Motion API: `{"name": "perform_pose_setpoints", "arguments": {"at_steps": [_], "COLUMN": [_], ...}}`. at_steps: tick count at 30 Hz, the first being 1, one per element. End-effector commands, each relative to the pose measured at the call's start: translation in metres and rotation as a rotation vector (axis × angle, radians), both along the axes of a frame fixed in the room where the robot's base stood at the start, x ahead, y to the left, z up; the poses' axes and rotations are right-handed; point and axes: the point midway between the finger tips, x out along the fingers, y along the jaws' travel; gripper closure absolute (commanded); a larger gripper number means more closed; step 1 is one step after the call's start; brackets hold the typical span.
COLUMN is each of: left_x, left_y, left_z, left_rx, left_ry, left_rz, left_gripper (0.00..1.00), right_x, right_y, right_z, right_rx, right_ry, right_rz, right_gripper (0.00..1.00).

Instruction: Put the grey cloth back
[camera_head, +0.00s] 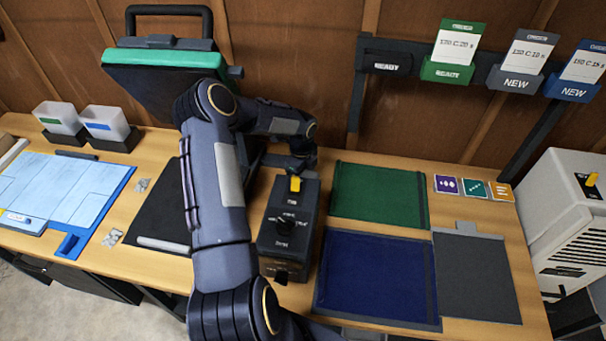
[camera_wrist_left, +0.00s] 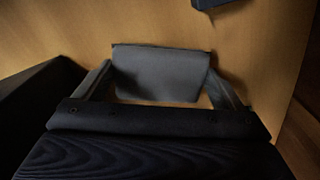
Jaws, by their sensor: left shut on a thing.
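The grey cloth (camera_wrist_left: 160,72) shows in the left wrist view as a flat dark grey piece between the two fingers. My left gripper (camera_wrist_left: 162,88) is shut on it. In the head view my left arm reaches across the bench, and the gripper (camera_head: 300,163) is at the back, behind the black box with a yellow switch (camera_head: 285,228). The cloth cannot be made out in the head view. My right gripper is not in view.
A green mat (camera_head: 378,195), a blue mat (camera_head: 375,275) and a grey mat (camera_head: 478,275) lie right of the black box.

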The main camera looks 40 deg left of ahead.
Motion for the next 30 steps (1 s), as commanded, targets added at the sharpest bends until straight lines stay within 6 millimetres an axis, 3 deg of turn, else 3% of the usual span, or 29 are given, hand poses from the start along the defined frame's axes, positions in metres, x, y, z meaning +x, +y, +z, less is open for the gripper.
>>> {"name": "perform_pose_setpoints", "arguments": {"at_steps": [4,5,7,17,30], "left_x": [0.000,0.000,0.000,0.001,0.001], "left_y": [0.000,0.000,0.000,0.000,0.000], "left_z": [-0.004,-0.003,-0.002,0.005,0.091], "left_rx": [0.000,0.000,0.000,0.001,0.001], "left_ry": [0.000,0.000,0.000,-0.001,-0.004], "left_rz": [-0.001,-0.001,-0.001,0.000,0.000], "left_gripper": [0.28,0.07,0.00,0.00,0.00], "right_x": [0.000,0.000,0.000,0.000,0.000], "right_y": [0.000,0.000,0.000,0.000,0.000], "right_z": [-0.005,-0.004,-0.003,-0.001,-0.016], "right_rx": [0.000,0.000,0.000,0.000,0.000], "right_ry": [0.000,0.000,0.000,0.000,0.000], "right_rz": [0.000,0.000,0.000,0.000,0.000], "right_gripper": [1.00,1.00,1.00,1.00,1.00]}}
